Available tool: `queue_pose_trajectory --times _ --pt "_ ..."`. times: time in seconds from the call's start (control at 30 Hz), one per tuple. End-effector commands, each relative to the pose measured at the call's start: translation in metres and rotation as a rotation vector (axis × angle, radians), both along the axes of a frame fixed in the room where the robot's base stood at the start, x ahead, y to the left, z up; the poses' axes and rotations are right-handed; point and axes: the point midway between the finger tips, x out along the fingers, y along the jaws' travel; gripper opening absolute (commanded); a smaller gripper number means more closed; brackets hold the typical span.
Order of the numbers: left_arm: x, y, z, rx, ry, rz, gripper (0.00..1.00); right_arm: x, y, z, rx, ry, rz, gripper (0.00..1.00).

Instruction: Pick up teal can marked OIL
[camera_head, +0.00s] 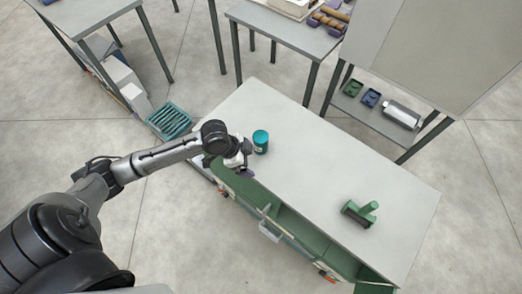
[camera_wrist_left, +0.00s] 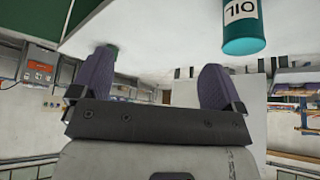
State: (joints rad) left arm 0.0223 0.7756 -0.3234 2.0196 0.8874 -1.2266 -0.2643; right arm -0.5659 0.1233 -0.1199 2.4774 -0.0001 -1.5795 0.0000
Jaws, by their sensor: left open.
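The teal can (camera_head: 261,142) stands upright near the left edge of the white worktop (camera_head: 320,150). In the left wrist view the can (camera_wrist_left: 243,28) shows upside down at the top right, with a white label reading OIL. Its far end is cut off by the frame. My left gripper (camera_head: 240,168) is just left of the can in the head view, by the worktop's edge. In the left wrist view its two purple fingers (camera_wrist_left: 156,84) are wide apart with nothing between them. The can is outside the fingers, apart from them. My right gripper is not in view.
A green tool (camera_head: 360,213) stands at the worktop's right end. A green drawer (camera_head: 305,232) is open along the front edge. A teal crate (camera_head: 169,121) lies on the floor at left. The middle of the worktop is clear.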

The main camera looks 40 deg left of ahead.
Motion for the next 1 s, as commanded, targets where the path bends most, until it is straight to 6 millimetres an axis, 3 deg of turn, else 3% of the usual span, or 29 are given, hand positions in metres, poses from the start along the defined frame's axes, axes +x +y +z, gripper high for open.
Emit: queue_pose_trajectory --times 0.03,0.1,0.3,0.4,0.53,0.8,1.0 --pt "0.017 0.020 -0.015 0.006 -0.012 -0.002 0.93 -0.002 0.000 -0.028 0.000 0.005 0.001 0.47" --pt "0.035 0.041 -0.014 -0.002 -0.022 -0.001 0.93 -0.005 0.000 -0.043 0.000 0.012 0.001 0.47" --pt "0.066 0.087 -0.002 -0.024 -0.053 0.026 0.93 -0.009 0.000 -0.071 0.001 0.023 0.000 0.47" --pt "0.074 0.099 0.003 -0.034 -0.064 0.038 0.93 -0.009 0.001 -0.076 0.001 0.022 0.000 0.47" --pt "0.083 0.100 -0.004 -0.041 -0.070 0.045 0.93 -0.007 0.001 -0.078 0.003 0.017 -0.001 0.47" --pt "0.102 0.083 -0.042 -0.043 -0.070 0.045 0.93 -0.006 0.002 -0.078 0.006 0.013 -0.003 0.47" --pt "0.110 0.076 -0.059 -0.041 -0.070 0.045 0.93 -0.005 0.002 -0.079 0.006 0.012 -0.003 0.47"
